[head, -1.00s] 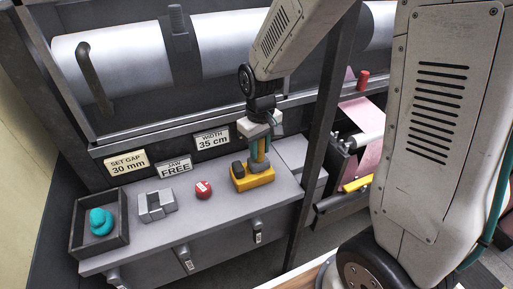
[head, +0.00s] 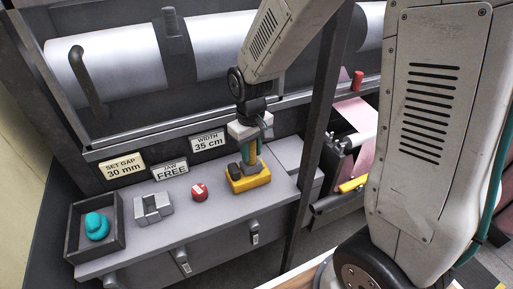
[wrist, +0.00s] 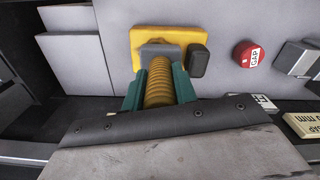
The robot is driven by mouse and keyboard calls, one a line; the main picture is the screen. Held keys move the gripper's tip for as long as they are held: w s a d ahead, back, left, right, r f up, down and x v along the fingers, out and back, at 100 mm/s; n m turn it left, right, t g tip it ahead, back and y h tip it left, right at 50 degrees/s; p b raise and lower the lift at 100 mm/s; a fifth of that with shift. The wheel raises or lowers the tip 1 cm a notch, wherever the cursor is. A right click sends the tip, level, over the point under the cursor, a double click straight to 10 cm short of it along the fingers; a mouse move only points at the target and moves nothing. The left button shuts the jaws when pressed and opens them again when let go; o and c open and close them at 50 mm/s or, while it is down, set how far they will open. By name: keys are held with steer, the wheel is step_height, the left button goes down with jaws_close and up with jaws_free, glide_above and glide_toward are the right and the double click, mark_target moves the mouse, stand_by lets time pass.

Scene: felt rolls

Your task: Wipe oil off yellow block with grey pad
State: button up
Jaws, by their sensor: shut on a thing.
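The yellow block (head: 262,180) sits on the grey bench top, and a dark grey knob (wrist: 198,62) stands at one side of it. My gripper (head: 249,160) is above the block, its teal fingers pointing down. In the wrist view the fingers (wrist: 158,88) are shut on the ribbed amber grip of the grey pad (wrist: 155,51). The pad is against the yellow block (wrist: 170,35), close to the knob; I cannot tell how firmly it touches. Its underside is hidden. I can make out no oil on the visible yellow surface.
A red knob (head: 199,191), a grey notched block (head: 153,207) and a dark tray (head: 70,240) holding a teal item (head: 97,226) stand to the left on the bench. Label plates line the back under a large roller (head: 115,68). A dark post (head: 318,140) rises at right.

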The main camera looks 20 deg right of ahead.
stand_by(0.4)
steer(key=shift+d+r, duration=0.1)
steer(key=shift+r, duration=0.65)
steer(key=shift+r, duration=2.5)
